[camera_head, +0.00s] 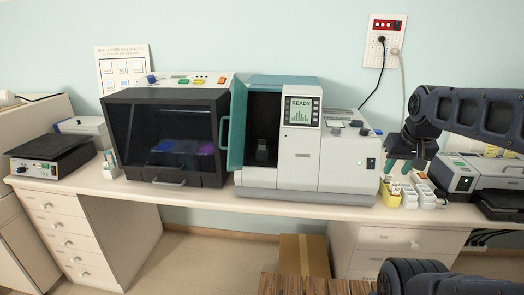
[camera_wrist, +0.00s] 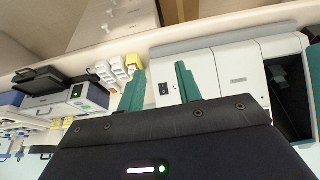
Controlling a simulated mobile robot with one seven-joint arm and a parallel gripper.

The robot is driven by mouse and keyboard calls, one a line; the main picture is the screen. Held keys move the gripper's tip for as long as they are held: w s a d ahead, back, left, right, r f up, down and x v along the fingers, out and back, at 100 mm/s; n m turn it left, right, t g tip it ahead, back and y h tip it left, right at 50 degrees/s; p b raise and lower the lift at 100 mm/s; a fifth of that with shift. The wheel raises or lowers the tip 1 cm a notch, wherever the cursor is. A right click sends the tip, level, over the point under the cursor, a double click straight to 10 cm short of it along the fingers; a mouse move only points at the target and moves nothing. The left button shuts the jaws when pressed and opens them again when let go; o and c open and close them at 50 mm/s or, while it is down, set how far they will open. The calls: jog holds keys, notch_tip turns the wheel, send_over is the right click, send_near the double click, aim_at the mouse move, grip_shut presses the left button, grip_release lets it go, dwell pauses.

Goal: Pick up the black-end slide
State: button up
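I cannot make out the black-end slide in either view. A group of small white and yellow containers (camera_head: 410,197) stands on the bench right of the white machine, and what they hold is too small to tell. They also show in the wrist view (camera_wrist: 118,68), to the left of my fingers. My gripper (camera_head: 403,170) hangs at the end of my arm, above or just behind these containers. In the wrist view its two green fingers (camera_wrist: 159,72) are spread apart with nothing between them.
A white machine (camera_head: 346,160) with a "READY" screen and an open teal door stands left of the containers. A dark-windowed cabinet (camera_head: 165,135) is farther left. A grey device (camera_head: 462,180) stands to the right. The bench's front edge (camera_head: 300,198) has a narrow clear strip.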

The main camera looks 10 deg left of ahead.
jog(key=w+a+r+n, duration=0.4)
jog(key=w+a, duration=0.1)
jog(key=w, duration=0.3)
jog(key=n+g+y, duration=0.1)
jog(key=n+g, duration=0.4)
jog(key=n, duration=0.9)
send_over(262, 140)
jog(key=d, duration=0.1)
jog(key=f, duration=0.3)
jog(key=shift+w+d+f, duration=0.2)
jog(key=shift+w+f, duration=0.1)
jog(key=shift+a+f, duration=0.25)
jog(key=shift+f, duration=1.45)
jog(key=shift+a+f, duration=0.25)
jog(key=shift+f, duration=1.45)
jog(key=shift+a+f, duration=0.25)
jog(key=shift+f, duration=1.45)
jog(key=shift+c, duration=0.4)
grip_shut()
